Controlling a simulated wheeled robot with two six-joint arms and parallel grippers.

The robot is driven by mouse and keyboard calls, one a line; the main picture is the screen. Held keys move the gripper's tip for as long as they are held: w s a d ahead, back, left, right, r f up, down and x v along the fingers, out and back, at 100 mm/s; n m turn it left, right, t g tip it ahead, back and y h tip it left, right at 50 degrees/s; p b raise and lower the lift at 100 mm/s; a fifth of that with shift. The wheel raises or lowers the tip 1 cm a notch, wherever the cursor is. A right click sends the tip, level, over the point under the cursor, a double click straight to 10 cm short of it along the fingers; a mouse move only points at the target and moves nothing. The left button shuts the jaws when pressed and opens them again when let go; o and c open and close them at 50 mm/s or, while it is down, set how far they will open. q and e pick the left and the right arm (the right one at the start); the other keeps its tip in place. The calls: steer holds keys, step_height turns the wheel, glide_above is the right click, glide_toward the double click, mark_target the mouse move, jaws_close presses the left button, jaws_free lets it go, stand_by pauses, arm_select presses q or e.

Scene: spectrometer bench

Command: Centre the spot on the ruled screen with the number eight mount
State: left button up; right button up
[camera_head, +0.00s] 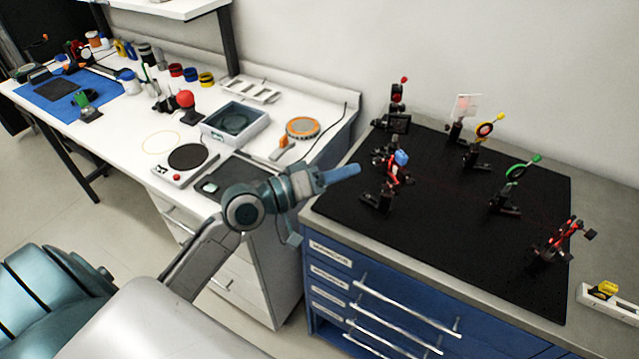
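The screen (466,106) is a small pale upright plate on a post at the back of the black breadboard (440,215). Its ruling and any spot on it are too small to make out. Several optic mounts stand on the board: one with a blue knob (402,157), a yellow ring mount (484,130), a green ring mount (515,172), a red one (562,238) and a dark one with a red knob (398,95). I cannot read which is number eight. My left gripper (356,170) points right, just left of the blue-knobbed mount and apart from it. Its finger gap is not visible.
A blue drawer cabinet (345,258) with long handles carries the board. A white bench (105,125) on the left holds a grey tray (235,125), an orange disc (302,128) and a hotplate-like device (186,160). A white holder (610,298) lies at the right edge.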

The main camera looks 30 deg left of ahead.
arm_select(q)
steer(key=shift+b+v, duration=0.35)
steer(key=shift+v, duration=2)
